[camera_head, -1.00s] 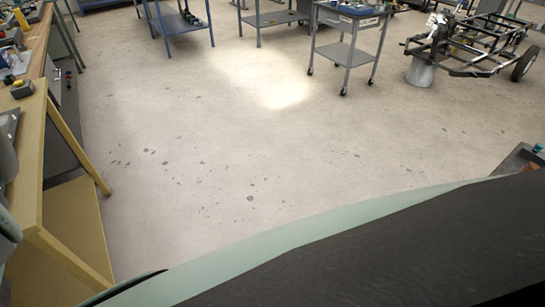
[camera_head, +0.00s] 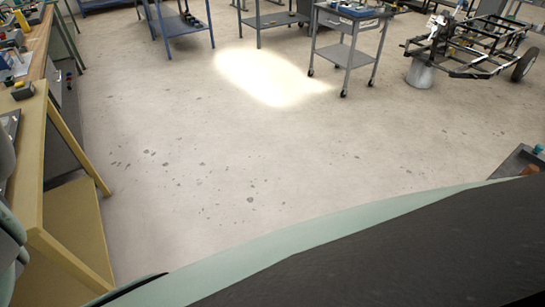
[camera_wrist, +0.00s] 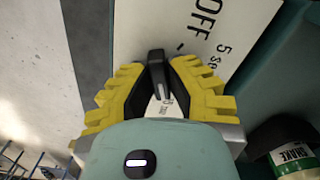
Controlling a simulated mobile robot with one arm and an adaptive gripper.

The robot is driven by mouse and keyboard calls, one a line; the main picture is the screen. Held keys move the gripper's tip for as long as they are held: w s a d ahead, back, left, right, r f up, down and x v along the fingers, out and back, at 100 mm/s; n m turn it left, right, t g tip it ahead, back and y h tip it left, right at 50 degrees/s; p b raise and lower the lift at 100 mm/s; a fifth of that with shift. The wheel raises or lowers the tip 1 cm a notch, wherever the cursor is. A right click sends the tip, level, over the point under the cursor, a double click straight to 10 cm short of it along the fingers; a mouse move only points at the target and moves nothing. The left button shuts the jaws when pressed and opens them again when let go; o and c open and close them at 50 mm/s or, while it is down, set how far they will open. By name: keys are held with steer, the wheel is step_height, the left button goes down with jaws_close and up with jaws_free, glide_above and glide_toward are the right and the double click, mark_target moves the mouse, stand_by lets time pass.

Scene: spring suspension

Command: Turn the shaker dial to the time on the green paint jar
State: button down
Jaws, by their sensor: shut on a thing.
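In the wrist view, the shaker dial is a black pointer knob (camera_wrist: 157,75) with a pale line, in front of a white plate (camera_wrist: 207,20) printed "OFF" and "5 se...". My gripper (camera_wrist: 158,70) has yellow ridged fingers, shut on the knob from both sides. The knob's tip rises past the fingertips, close to the mark under "OFF". More print shows between the fingers, too small to read.
In the head view, a wooden bench (camera_head: 33,125) with tools runs along the left. A grey cart (camera_head: 345,52) stands at the back, and a vehicle frame (camera_head: 475,45) at the back right. The floor (camera_head: 220,150) between is clear.

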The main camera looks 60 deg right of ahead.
stand_by(0.4)
steer(key=c, duration=1)
jaws_free()
steer(key=shift+o, duration=0.2)
step_height(320, 180, up, 12)
